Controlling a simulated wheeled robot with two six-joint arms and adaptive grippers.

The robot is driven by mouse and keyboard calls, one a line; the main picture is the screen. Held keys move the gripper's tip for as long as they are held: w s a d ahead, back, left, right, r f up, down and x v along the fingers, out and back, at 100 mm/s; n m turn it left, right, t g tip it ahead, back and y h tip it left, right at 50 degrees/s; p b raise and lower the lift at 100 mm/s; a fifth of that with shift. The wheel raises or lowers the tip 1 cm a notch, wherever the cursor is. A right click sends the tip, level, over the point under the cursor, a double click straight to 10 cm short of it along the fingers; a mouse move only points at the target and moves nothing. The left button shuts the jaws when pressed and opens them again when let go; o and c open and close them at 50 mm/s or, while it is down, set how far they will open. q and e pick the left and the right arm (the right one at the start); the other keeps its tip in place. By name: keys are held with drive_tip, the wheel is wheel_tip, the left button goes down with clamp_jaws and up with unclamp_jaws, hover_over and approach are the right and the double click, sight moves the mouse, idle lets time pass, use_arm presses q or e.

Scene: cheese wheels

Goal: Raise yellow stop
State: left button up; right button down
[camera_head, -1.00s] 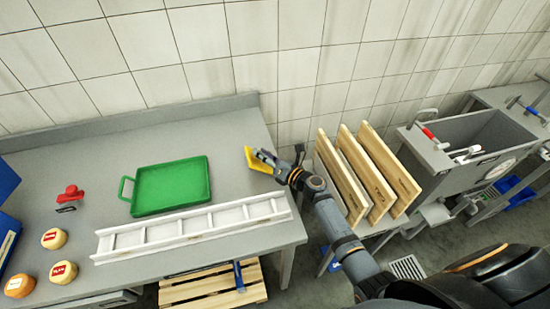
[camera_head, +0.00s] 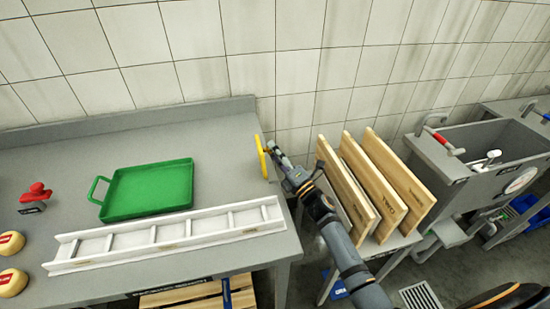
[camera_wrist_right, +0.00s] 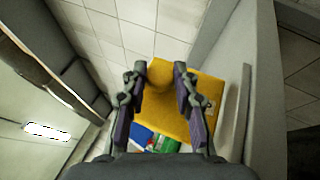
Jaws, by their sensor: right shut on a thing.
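The yellow stop (camera_head: 261,156) is a thin yellow plate, seen nearly edge-on and upright at the right edge of the grey table. In the right wrist view it is a broad yellow plate (camera_wrist_right: 203,88) with a round knob between my fingers. My right gripper (camera_head: 272,150) is shut on the knob, and its arm reaches in from the lower right. The fingers also show in the right wrist view (camera_wrist_right: 160,82). The stop's lower edge is partly hidden, so I cannot tell whether it touches the table. My left gripper is not in view.
A green tray (camera_head: 150,190) and a white ladder-like rack (camera_head: 170,232) lie on the grey table (camera_head: 226,150). Several wooden boards (camera_head: 385,185) stand upright right of my gripper. A sink (camera_head: 480,150) is farther right. Cheese wheels (camera_head: 12,282) are at the left.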

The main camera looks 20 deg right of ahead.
drive_tip(key=shift+d+f+m, duration=0.15)
drive_tip(key=shift+f+m, duration=0.05)
drive_tip(key=shift+m, duration=0.2)
drive_tip(key=c, duration=1)
unclamp_jaws()
drive_tip(key=shift+r, duration=0.1)
drive_tip(key=shift+s, duration=0.1)
drive_tip(key=v, duration=1.2)
